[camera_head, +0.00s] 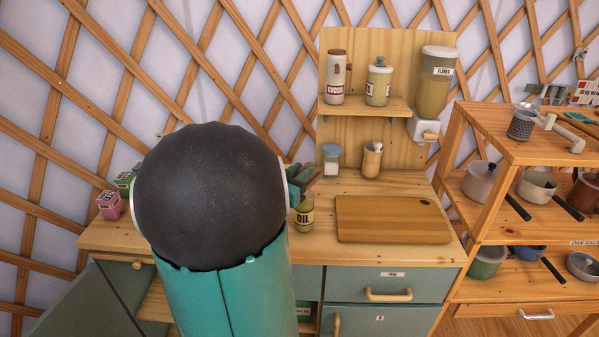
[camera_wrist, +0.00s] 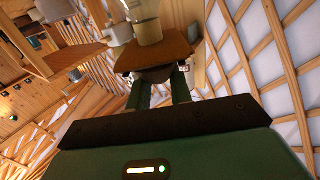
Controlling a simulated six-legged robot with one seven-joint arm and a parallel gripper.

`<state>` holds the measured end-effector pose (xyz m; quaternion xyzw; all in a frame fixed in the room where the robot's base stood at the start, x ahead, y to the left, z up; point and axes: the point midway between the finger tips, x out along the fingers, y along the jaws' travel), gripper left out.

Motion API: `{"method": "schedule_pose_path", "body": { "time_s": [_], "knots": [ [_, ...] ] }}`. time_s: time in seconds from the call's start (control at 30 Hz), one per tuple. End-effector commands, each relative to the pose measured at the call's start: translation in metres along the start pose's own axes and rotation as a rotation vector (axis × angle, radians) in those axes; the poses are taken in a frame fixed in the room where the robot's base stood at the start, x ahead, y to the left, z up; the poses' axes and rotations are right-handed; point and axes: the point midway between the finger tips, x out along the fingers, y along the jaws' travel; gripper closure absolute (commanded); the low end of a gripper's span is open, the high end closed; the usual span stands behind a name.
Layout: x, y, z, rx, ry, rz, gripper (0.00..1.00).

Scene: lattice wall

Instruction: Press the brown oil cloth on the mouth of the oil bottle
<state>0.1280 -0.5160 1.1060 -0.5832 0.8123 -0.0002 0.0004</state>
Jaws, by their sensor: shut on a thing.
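The oil bottle (camera_head: 304,217), with an OIL label, stands upright on the wooden counter. My gripper (camera_head: 301,180) is just above the bottle's upper end, partly hidden behind my own round dark arm joint. A brown piece, which looks like the oil cloth (camera_head: 312,173), shows at the fingertips. In the wrist view, my two green fingers (camera_wrist: 159,85) are shut on dark brown material between their tips. The bottle's mouth is hidden below the gripper, so I cannot tell whether the cloth touches it.
A cutting board (camera_head: 392,219) lies right of the bottle. A glass jar (camera_head: 331,160) and a wooden cup (camera_head: 372,160) stand behind. The shelf (camera_head: 365,107) holds canisters, and a dispenser (camera_head: 436,82) hangs beside it. Small cartons (camera_head: 111,205) sit at left.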

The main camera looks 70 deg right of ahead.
Motion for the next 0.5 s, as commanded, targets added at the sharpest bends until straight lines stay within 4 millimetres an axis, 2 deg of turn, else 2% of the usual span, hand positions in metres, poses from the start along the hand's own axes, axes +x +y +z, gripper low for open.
{"method": "schedule_pose_path", "body": {
  "time_s": [0.27, 0.5],
  "knots": [
    [0.000, 0.000, -0.002, 0.000, -0.002, 0.000, 1.00],
    [0.000, 0.000, -0.019, 0.001, 0.000, 0.000, 1.00]
  ]
}}
